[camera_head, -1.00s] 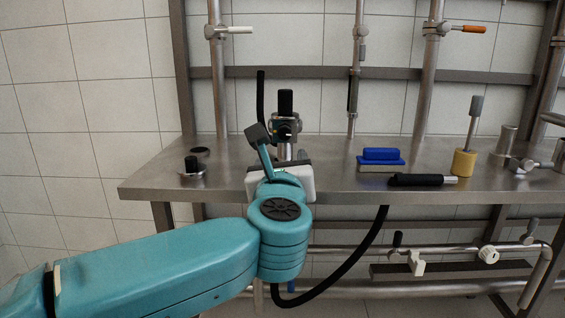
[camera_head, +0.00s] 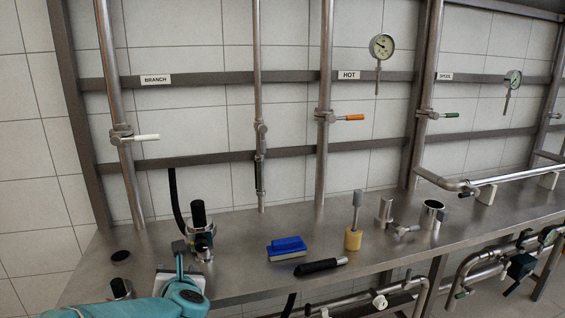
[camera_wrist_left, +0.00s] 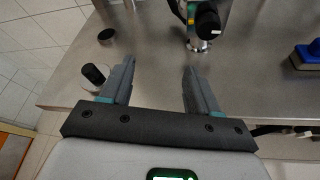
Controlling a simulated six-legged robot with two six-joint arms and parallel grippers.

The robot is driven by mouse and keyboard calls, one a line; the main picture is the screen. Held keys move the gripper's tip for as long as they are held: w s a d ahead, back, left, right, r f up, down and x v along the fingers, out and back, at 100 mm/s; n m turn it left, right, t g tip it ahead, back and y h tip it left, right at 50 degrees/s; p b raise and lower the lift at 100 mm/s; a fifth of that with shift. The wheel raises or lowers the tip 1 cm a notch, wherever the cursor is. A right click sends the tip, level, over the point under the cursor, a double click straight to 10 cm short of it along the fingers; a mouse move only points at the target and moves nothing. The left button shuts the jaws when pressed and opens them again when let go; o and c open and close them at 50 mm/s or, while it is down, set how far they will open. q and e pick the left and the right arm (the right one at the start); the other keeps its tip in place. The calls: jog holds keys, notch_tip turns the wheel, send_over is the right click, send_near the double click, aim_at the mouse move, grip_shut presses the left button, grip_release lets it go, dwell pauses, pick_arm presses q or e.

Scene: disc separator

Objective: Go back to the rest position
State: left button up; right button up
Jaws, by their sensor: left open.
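My left arm comes in at the lower left of the head view, with its left gripper (camera_head: 180,250) at the front edge of the steel bench (camera_head: 235,265). In the left wrist view the two fingers of this gripper (camera_wrist_left: 155,85) stand wide apart, with nothing between them but bare bench top. A black-topped metal fitting (camera_head: 200,232) stands just beyond the gripper; it also shows ahead of the fingers in the wrist view (camera_wrist_left: 206,22). A small black-knobbed disc piece (camera_head: 120,288) is left of the gripper. My right gripper is not in view.
A blue brush (camera_head: 287,246), a black-handled tool (camera_head: 318,267) and a yellow-based tool (camera_head: 353,238) lie or stand to the right. Upright pipes with a white lever (camera_head: 146,137) and an orange lever (camera_head: 350,117) rise behind.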

pick_arm(q)
jog(key=s+d+f+m+g+h+p, duration=0.3)
jog(key=s+m+p, duration=0.5)
jog(key=s+m, duration=0.3)
jog(key=s+d+f+m+g+h+p, duration=0.2)
jog(key=s+d+m+g+p, duration=0.3)
jog(key=s+m+p, duration=0.3)
jog(key=s+d+f+m+g+h+p, duration=0.3)
jog(key=s+m+p, duration=0.6)
jog(key=s+m, duration=0.6)
jog(key=shift+s+d+f+m+g+h, duration=0.15)
jog(key=shift+d+f+m+g+h, duration=0.35)
jog(key=shift+h, duration=0.5)
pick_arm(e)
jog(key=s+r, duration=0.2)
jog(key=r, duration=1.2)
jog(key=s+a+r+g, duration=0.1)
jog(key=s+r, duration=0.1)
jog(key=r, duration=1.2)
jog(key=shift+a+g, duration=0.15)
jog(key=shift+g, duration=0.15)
